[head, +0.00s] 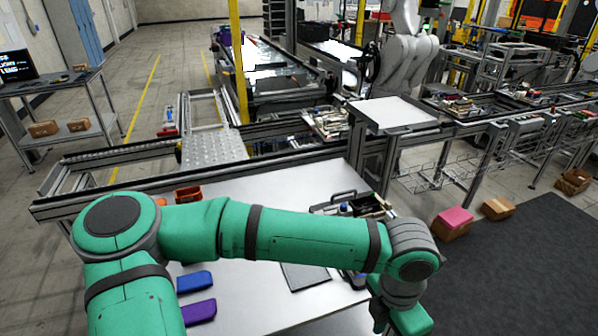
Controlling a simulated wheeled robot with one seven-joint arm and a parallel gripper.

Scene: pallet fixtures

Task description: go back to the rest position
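My green arm stretches across the front of the picture, from the left to the lower right. Its wrist bends down at the right, past the right side of the light work table (240,262). My gripper (402,318) is at the bottom edge of the picture, below the wrist. Its fingertips are cut off or hidden, so I cannot see whether it is open or holds anything.
On the table are a blue bin (195,281), a purple bin (199,312), an orange bin (188,193) and a fixture with parts (368,206), partly behind my arm. Conveyor rails run behind. Boxes (453,222) stand on the floor at right, by a dark mat (510,270).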

